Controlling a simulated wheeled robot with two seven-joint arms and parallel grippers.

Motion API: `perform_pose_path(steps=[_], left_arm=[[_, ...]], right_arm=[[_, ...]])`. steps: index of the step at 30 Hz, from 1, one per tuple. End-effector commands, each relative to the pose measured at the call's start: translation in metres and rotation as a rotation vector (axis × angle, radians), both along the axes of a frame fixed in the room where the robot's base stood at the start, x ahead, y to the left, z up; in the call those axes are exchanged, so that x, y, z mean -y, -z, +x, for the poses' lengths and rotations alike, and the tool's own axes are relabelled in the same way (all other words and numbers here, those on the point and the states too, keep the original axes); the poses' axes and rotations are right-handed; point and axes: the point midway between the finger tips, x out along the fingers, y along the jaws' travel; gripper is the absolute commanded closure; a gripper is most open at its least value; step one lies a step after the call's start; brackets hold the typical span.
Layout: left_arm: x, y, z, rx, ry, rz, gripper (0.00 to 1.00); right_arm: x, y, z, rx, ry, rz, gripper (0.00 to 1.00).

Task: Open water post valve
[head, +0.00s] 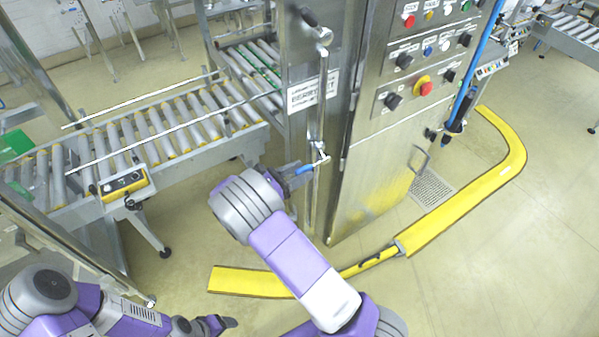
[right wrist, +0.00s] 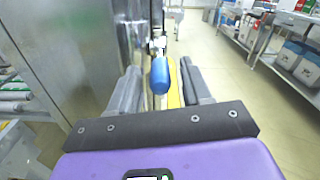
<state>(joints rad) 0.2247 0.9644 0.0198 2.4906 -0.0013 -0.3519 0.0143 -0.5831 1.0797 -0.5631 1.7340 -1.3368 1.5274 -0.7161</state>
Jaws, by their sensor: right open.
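The water post valve has a blue lever handle (head: 305,169) on a thin vertical pipe (head: 318,120) beside the steel cabinet. My right gripper (head: 292,172) is at the handle in the head view. In the right wrist view the blue handle (right wrist: 160,76) stands between the two open grey fingers (right wrist: 162,82), with gaps on both sides. I cannot tell whether a finger touches it. My left gripper (head: 228,322) is low in the head view, far from the valve, and its jaw state is unclear.
The steel cabinet (head: 375,150) with buttons stands right of the valve. A roller conveyor (head: 150,130) lies to the left. A yellow floor guard (head: 470,195) curves around the cabinet. Shelves with boxes (right wrist: 290,50) show at right in the wrist view. Open floor lies at the right.

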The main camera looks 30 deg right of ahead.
Motion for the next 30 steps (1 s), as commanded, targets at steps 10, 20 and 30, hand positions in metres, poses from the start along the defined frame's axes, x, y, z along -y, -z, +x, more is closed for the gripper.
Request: perform_pose_path(steps=[10,20,30], left_arm=[[0.0,0.0002,0.0,0.0,0.0,0.0,0.28],[0.0,0.0002,0.0,0.0,0.0,0.0,0.28],[0.0,0.0008,0.0,0.0,0.0,0.0,0.28]], right_arm=[[0.0042,0.0002,0.0002,-0.001,-0.001,0.0,0.55],[0.004,0.0004,0.0,-0.001,0.0,0.001,1.0],[0.0063,0.0015,-0.0013,-0.001,0.005,-0.007,1.0]])
